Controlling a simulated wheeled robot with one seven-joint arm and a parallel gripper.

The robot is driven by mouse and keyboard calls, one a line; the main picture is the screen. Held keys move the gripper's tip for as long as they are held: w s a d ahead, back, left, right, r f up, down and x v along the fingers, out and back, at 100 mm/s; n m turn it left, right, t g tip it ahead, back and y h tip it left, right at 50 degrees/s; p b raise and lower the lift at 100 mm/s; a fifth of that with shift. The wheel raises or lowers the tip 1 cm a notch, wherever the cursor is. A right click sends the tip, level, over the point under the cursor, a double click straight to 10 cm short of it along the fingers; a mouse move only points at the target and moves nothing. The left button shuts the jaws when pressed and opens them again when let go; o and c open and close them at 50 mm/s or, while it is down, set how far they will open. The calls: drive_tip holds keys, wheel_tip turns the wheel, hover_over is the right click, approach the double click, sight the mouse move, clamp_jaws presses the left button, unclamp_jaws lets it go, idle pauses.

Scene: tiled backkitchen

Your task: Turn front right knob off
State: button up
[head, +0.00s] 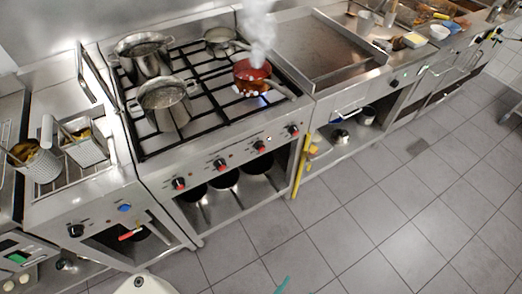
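The gas stove (240,138) stands left of the middle, with a row of several black and red knobs on its front panel. The rightmost knob (292,130) is near the panel's right end. The other knobs, such as the one beside it (258,146), sit further left. A red pan (252,71) stands on the front right burner, steaming, with a bluish glow below it. I cannot clearly make out the angle of the knobs' pointers. My gripper is not in view, and nothing is seen touching the knobs.
Steel pots (166,98) stand on the left burners, and a small pan (221,41) is at the back right. A fryer with baskets (84,146) is to the left; a griddle (318,48) is to the right. The tiled floor (340,215) in front is mostly clear.

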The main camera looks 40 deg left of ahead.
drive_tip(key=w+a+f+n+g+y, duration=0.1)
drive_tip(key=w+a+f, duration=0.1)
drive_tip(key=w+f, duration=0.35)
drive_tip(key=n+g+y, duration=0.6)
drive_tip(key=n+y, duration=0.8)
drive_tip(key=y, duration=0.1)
approach(262, 150)
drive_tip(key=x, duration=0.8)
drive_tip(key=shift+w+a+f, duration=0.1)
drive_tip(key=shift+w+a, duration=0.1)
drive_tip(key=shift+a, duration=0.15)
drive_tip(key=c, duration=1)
